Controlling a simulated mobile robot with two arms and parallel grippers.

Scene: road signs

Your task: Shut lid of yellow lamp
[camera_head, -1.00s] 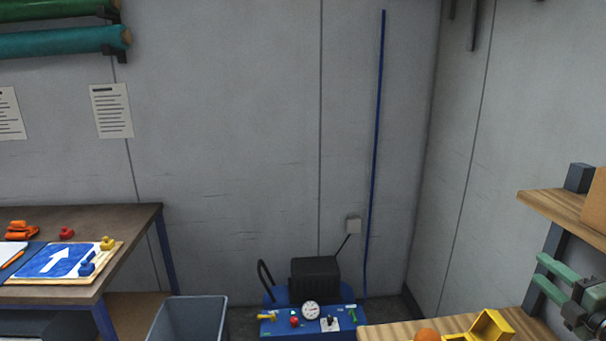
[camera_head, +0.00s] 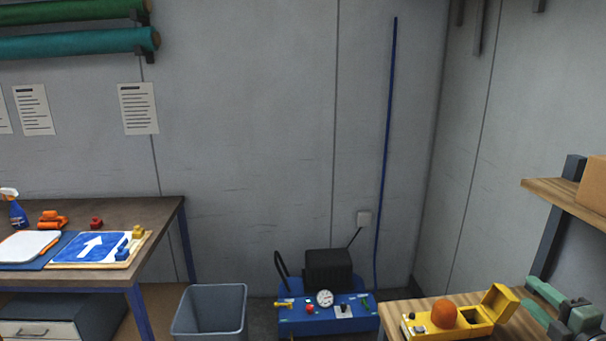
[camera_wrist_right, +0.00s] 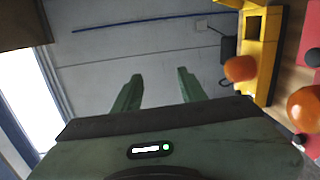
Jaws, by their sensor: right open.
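The yellow lamp (camera_head: 472,330) is a yellow box with an orange dome (camera_head: 443,314) on the wooden bench top at the lower right. Its lid (camera_head: 499,302) stands open, tilted up at the box's right end. In the right wrist view the yellow box (camera_wrist_right: 268,52) shows at the upper right, with the orange dome (camera_wrist_right: 240,69) beside it. My right gripper (camera_head: 530,297) has green fingers, open and empty, just right of the lid in the head view. In the wrist view the fingers (camera_wrist_right: 160,78) are apart with only wall between them. My left gripper is not in view.
A wooden shelf (camera_head: 548,197) with a cardboard box (camera_head: 592,186) is above my right gripper. Left of the bench (camera_head: 396,316) stand a blue compressor (camera_head: 292,322) and a grey bin (camera_head: 212,287). A second orange dome (camera_wrist_right: 305,108) shows at the wrist view's right edge.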

